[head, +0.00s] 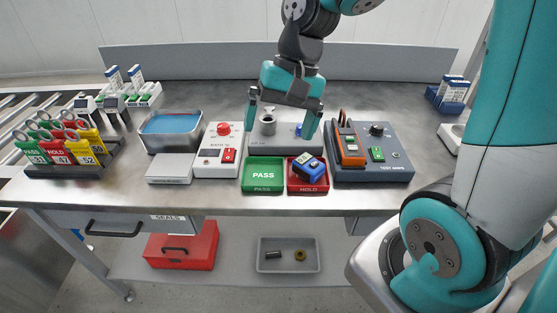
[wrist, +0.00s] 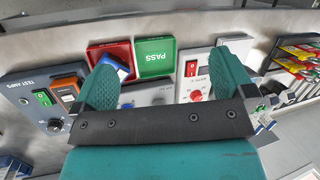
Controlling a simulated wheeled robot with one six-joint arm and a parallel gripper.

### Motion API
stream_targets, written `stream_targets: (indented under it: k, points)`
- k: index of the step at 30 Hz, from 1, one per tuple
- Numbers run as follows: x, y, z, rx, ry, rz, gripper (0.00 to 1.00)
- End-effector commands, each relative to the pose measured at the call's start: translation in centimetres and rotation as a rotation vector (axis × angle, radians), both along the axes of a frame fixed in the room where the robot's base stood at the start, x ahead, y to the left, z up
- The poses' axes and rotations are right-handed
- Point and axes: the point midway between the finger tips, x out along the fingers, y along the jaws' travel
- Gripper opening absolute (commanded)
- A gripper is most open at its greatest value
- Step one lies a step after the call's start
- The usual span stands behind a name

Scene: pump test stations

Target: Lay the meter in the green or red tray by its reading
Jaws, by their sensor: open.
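A blue boxy device with a dark face (head: 308,170) lies tilted in the red HOLD tray (head: 293,188); it looks like a meter, but its reading is too small to tell. It also shows in the wrist view (wrist: 113,66), partly behind a finger. The green PASS tray (head: 262,187) is empty, just left of the red one. An orange handheld device (head: 350,148) with dark prongs sits at the TEST AMPS box; it may be a meter too. My gripper (head: 282,122) is open and empty, above the grey station behind the trays.
The white station with a red knob (head: 223,129) stands left of the trays, the TEST AMPS box (head: 385,172) right. A metal bin with blue contents (head: 171,124) and a tag rack (head: 70,168) stand farther left. The bench right of the TEST AMPS box has some free room.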

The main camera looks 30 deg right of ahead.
Motion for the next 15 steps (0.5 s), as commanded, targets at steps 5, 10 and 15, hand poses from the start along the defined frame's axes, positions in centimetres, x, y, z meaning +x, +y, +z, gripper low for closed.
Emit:
stream_targets:
  k: [5,10,15]
  points:
    - [-7.8,7.6,2.9,0.027,-0.251,0.63,1.0]
    - [-11.9,9.8,3.4,0.049,-0.369,0.927,1.0]
    - [-12.5,10.0,3.5,0.053,-0.387,0.972,1.0]
